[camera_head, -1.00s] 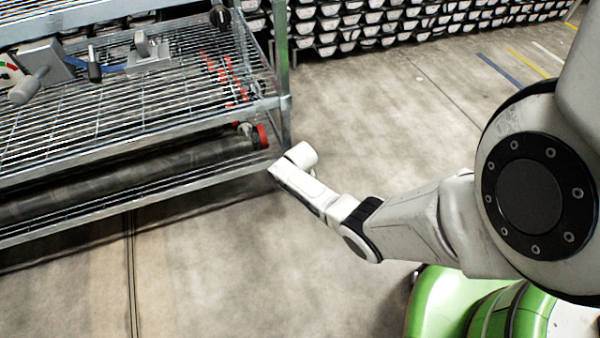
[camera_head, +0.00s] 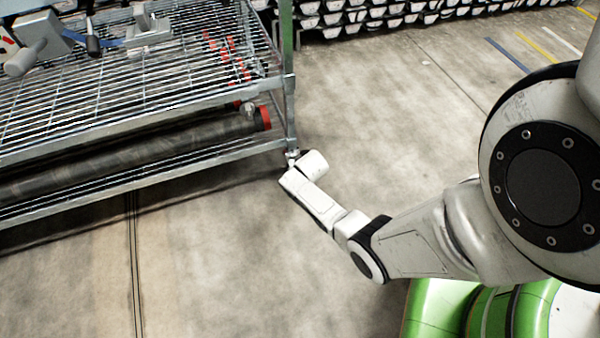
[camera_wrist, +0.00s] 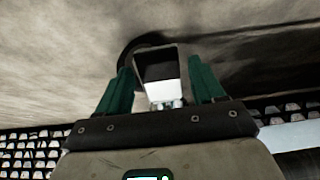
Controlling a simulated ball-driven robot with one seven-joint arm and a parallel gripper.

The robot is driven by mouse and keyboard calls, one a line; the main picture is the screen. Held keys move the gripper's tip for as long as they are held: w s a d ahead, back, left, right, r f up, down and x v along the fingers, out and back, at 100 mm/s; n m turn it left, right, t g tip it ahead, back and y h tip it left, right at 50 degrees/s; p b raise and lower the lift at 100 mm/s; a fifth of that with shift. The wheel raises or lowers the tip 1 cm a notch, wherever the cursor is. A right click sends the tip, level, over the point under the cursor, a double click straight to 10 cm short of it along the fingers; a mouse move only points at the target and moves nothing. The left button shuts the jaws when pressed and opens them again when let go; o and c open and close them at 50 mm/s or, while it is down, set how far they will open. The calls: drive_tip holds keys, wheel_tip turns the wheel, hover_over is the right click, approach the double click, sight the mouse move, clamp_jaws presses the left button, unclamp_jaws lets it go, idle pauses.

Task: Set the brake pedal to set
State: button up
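My gripper (camera_wrist: 162,85) shows in the wrist view with its two teal fingers spread apart. Between and beyond them is a grey metal bracket-like part (camera_wrist: 180,60) with a dark face and a bright pale lower part (camera_wrist: 164,92). A dark curved rim (camera_wrist: 130,48) shows behind its left side. This looks like a caster with its brake pedal, but I cannot tell the pedal's position or whether a finger touches it. In the head view my wrist is low beside the foot of the rack's corner post (camera_head: 290,110); the fingers and any pedal are hidden there.
The wire-shelf rack (camera_head: 130,70) stands at left, with dark red-ended tubes (camera_head: 150,150) on its lower shelf and a lever device (camera_head: 50,35) above. Stacks of pale-ended pieces (camera_head: 400,12) line the back. Bare concrete floor (camera_head: 240,250) lies around my arm.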

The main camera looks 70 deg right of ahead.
drive_tip(key=shift+o, duration=0.6)
drive_tip(key=shift+r, duration=0.1)
drive_tip(key=p+v, duration=0.7)
drive_tip(key=v, duration=0.3)
drive_tip(key=shift+r, duration=0.3)
drive_tip(key=shift+s+a, duration=0.1)
drive_tip(key=shift+a, duration=0.05)
